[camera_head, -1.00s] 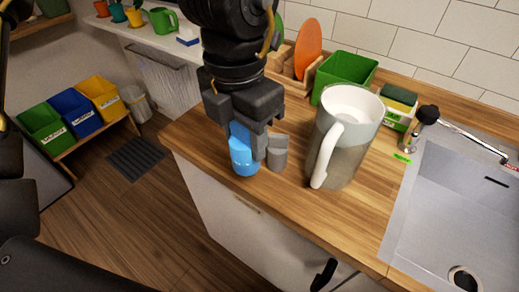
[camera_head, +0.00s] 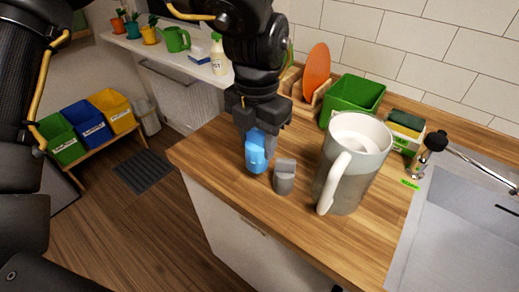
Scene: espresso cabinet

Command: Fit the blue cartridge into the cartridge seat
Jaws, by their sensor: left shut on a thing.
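The blue cartridge (camera_head: 256,152) is a small rounded blue piece in the middle of the head view. My left gripper (camera_head: 262,132) points down from above and is shut on its upper part, which the fingers partly hide. The cartridge hangs roughly upright over the wooden counter. I cannot tell whether its lower end touches the wood. A small grey piece (camera_head: 285,178) with a slanted top stands on the counter just right of the cartridge, apart from it. I cannot tell whether it is the cartridge seat. My right gripper is not in view.
A large grey jug (camera_head: 367,172) with a white handle stands right of the grey piece. Behind are a green bin (camera_head: 355,95) and an orange plate (camera_head: 316,67) in a rack. A sink (camera_head: 470,225) is at right. The front counter (camera_head: 290,235) is clear.

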